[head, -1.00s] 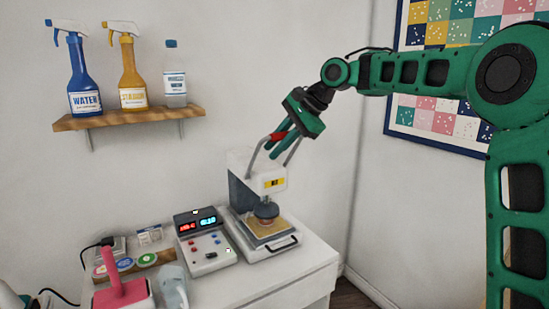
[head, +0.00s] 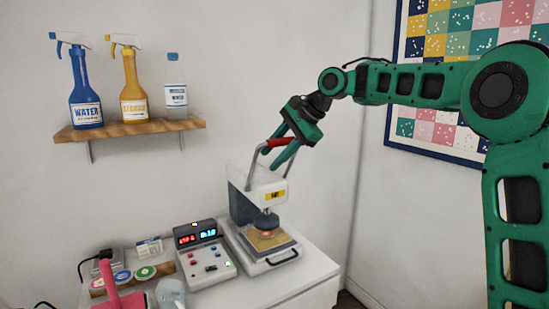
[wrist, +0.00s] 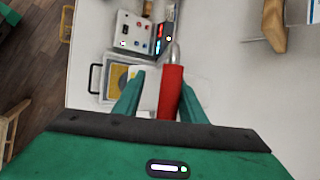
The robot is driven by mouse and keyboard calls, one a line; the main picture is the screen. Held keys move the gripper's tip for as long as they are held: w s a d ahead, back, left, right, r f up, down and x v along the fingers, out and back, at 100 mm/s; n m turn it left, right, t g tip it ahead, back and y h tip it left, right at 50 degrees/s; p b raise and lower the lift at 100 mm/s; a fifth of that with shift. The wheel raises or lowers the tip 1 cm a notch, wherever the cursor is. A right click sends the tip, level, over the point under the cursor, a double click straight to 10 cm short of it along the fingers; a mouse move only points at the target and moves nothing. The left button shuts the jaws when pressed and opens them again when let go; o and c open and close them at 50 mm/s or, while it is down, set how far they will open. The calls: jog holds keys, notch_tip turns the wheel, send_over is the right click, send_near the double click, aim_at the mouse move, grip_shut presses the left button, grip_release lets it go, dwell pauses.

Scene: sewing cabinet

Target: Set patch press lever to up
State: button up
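The patch press (head: 240,208) stands on the white cabinet, with a dark round press head (head: 266,221) over its tan pad (head: 268,240). Its lever has metal side arms rising from the white housing to a red handle (head: 284,142), so the handle stands above the housing. My gripper (head: 282,146) is at the handle. In the wrist view the red handle (wrist: 171,92) lies between the fingers of my gripper (wrist: 160,95). The right finger is close beside it or touching, and a gap shows on the left. The fingers are open around the handle.
A control box (head: 206,255) with lit displays stands left of the press. A pink-handled tool (head: 118,292) and round patches (head: 122,277) lie farther left. A wooden shelf (head: 140,130) with several bottles hangs on the wall. A quilt (head: 440,130) hangs behind my arm.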

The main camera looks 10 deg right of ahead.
jog(key=v, duration=1)
jog(key=shift+d+r, duration=0.25)
